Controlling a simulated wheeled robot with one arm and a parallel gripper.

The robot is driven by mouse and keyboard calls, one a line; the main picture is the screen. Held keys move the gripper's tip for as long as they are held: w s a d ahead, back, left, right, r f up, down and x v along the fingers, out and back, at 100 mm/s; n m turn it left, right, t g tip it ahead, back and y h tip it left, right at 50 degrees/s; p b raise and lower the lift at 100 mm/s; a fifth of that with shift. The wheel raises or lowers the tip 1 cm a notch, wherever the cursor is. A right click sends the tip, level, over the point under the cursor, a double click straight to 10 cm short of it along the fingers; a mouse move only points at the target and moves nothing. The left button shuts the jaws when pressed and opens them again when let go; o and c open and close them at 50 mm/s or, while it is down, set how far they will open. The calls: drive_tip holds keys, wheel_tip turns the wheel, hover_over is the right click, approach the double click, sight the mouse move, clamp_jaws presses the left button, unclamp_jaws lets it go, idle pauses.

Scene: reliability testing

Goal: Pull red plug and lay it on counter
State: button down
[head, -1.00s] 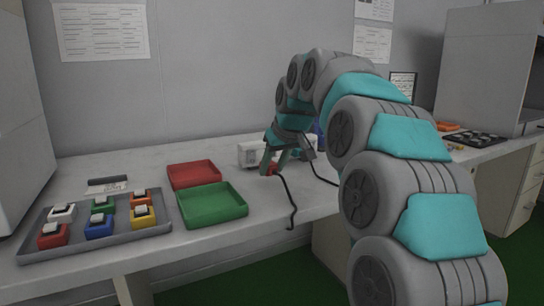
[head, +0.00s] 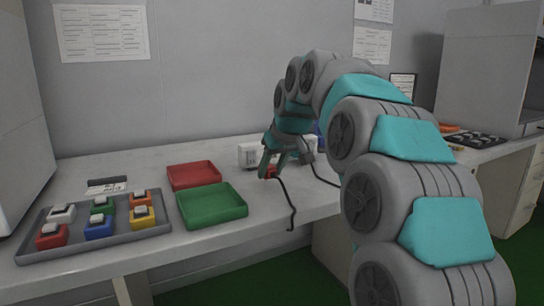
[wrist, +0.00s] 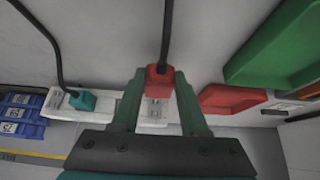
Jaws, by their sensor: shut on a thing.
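The red plug (wrist: 158,84), with a black cord, is between the two fingertips of my gripper (wrist: 158,90) in the wrist view. My gripper is shut on it. In the head view, my gripper (head: 272,168) points down at the counter (head: 235,165) and the red plug (head: 270,173) shows at its fingertips. The white power strip (wrist: 112,107) lies just beyond the plug, and a socket face shows behind it. Any prongs are hidden, and I cannot tell the plug's exact height above the counter. A teal plug (wrist: 82,100) sits in the strip.
A red tray (head: 194,164) and a green tray (head: 212,230) lie left of my gripper. A grey tray (head: 170,232) with several colored switch blocks is at far left. Blue bins (wrist: 22,115) stand near the strip. Black cords run over the counter's front.

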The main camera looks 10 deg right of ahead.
drive_tip(key=shift+f+b, duration=0.5)
drive_tip(key=shift+f, duration=0.85)
drive_tip(key=shift+c, duration=1.7)
unclamp_jaws()
drive_tip(key=shift+r, duration=0.1)
drive_tip(key=v, duration=0.7)
drive_tip(key=shift+s+r, duration=0.25)
drive_tip(key=shift+r, duration=0.05)
